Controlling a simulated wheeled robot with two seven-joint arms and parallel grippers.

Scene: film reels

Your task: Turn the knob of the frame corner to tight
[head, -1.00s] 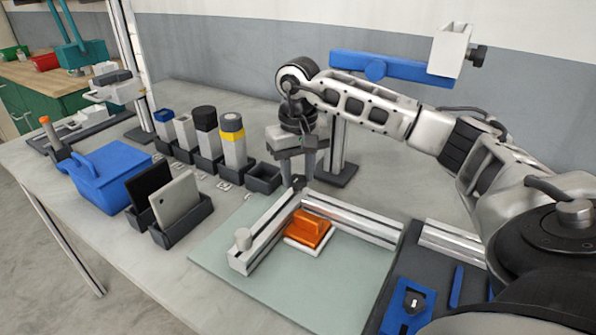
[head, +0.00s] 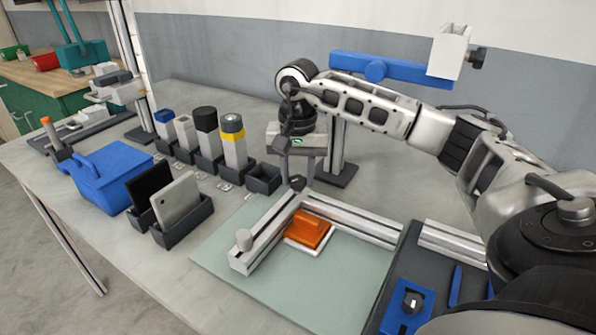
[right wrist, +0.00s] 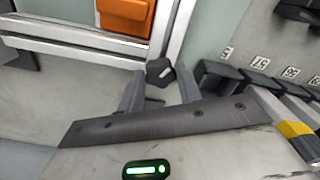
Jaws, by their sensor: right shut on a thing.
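The frame corner's knob (head: 297,182) is dark and sits where two silver frame rails (head: 268,229) meet. In the right wrist view the knob (right wrist: 158,70) shows a pale pointer mark running toward the upper right. My right gripper (head: 301,176) points down at the corner, and its fingers stand on both sides of the knob, shut on it. In the right wrist view the gripper (right wrist: 161,82) has its fingertips at the knob. The markings around the knob are too small to read. My left gripper is not in view.
An orange block (head: 309,230) lies inside the frame on a pale green mat (head: 300,285). Cartridges in dark holders (head: 263,178), a blue box (head: 112,175) and a stand with two tablets (head: 184,222) are to the left. A dark tray (head: 385,290) is at the right.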

